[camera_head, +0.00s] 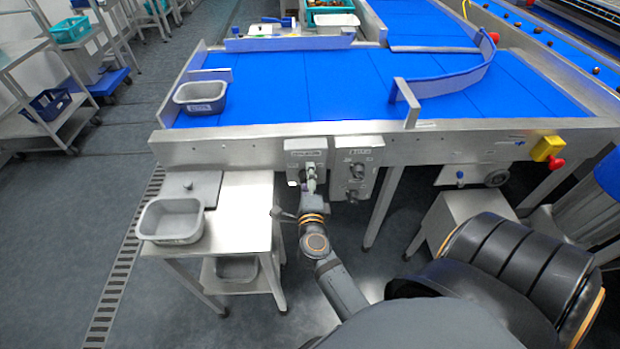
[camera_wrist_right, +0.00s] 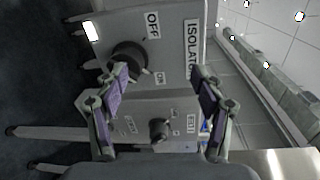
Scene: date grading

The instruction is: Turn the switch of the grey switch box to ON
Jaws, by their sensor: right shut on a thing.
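The grey switch box (camera_head: 293,146) is mounted on the front of the sorting table. In the right wrist view its face (camera_wrist_right: 175,45) carries the labels ISOLATOR, OFF and ON. Its dark round switch (camera_wrist_right: 128,60) sits beside the OFF and ON labels; I cannot tell which one it points to. My right gripper (camera_head: 312,178) is at the box front. My left gripper is not in view.
A second grey box (camera_head: 371,153) with knobs is close on the right. A yellow box with a red button (camera_head: 547,148) is farther right. A side table with a grey tub (camera_head: 170,237) stands at left. Another grey tub (camera_head: 201,106) sits on the blue belt (camera_head: 290,85).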

